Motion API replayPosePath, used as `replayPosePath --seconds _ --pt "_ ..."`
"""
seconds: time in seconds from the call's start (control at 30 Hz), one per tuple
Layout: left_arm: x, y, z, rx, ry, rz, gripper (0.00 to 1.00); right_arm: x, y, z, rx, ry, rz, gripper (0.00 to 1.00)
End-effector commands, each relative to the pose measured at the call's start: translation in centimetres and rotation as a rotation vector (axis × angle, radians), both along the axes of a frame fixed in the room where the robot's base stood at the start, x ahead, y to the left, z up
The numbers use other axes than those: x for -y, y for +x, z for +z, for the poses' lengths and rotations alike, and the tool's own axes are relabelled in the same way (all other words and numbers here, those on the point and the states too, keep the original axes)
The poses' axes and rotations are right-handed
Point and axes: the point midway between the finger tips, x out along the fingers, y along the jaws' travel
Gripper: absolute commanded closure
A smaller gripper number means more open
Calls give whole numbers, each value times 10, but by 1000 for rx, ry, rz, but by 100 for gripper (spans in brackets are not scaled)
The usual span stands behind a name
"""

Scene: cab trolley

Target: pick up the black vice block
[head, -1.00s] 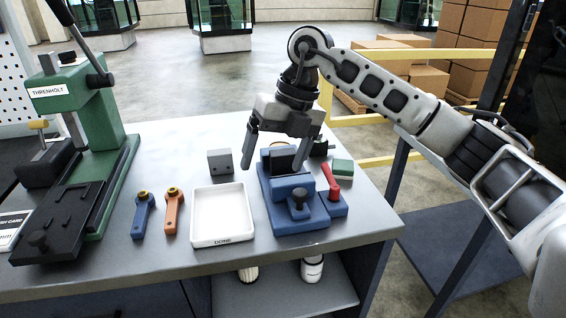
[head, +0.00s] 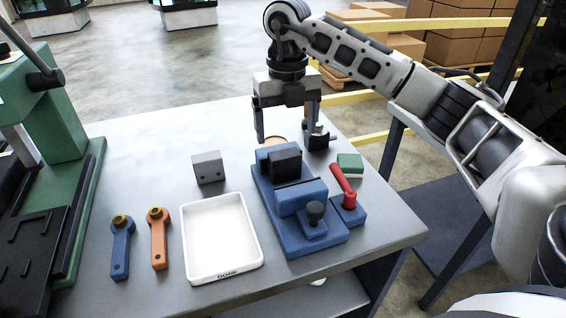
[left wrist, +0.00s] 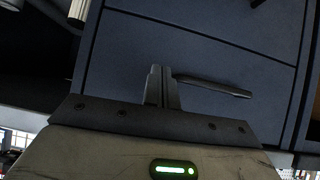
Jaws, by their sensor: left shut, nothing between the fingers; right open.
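The black vice block (head: 286,163) sits in the blue vice (head: 300,235), at the far part, upright against the jaw. My right gripper (head: 286,134) is open and points down, with a finger on each side in the picture. Its fingertips appear above and a little behind the block, apart from it, with nothing between them. My left gripper (left wrist: 161,88) shows only in the left wrist view, shut and empty, in front of a blue drawer front (left wrist: 215,60).
A white tray (head: 222,279) marked DONE stands left of the vice. A grey block (head: 208,168), blue handle (head: 121,245), orange handle (head: 158,238) and green press (head: 60,130) are further left. A red lever (head: 342,183), green block (head: 350,162) and dark object (head: 319,138) are close right.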

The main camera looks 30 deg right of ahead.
Motion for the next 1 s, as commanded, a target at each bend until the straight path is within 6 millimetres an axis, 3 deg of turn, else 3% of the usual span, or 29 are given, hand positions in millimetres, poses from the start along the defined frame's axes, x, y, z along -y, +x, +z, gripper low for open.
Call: replayPosePath --seconds 0.2,0.47,0.7,1.0 --pt "0 -4 0 -9 2 0 100 -1 0 -38 -3 1 1 15" --pt "-1 -3 1 -11 6 0 100 -2 -2 -56 -2 0 2 15" --pt "-2 3 11 4 9 3 100 -5 -7 -91 -3 2 1 15" --pt "-3 2 6 -4 9 7 100 -5 -6 -100 1 1 1 15"
